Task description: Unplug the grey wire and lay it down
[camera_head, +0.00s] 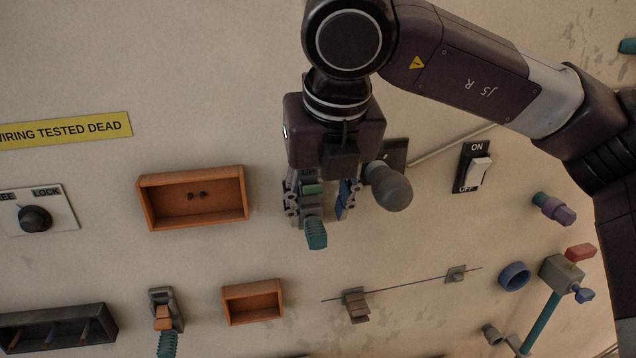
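My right gripper (320,208) hangs down in front of the wall at the upper middle. Its two fingers are spread apart around a grey socket-like piece with a green top, and a wall-coloured gap shows beside the right finger. A teal ribbed end (316,234) sticks out below that piece. Contact with the fingers cannot be told. I cannot clearly identify the grey wire. A thin blue-grey line (415,281) runs across the wall lower down, through a brown-grey clip (355,304) and a small grey block (456,273). My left gripper is not in view.
A grey round knob (388,187) is close right of my gripper. An ON/OFF switch (479,171), orange boxes (146,204) (229,305), an orange plug piece (163,319), a dark tray (103,318) and a lock dial (35,218) are also on the wall.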

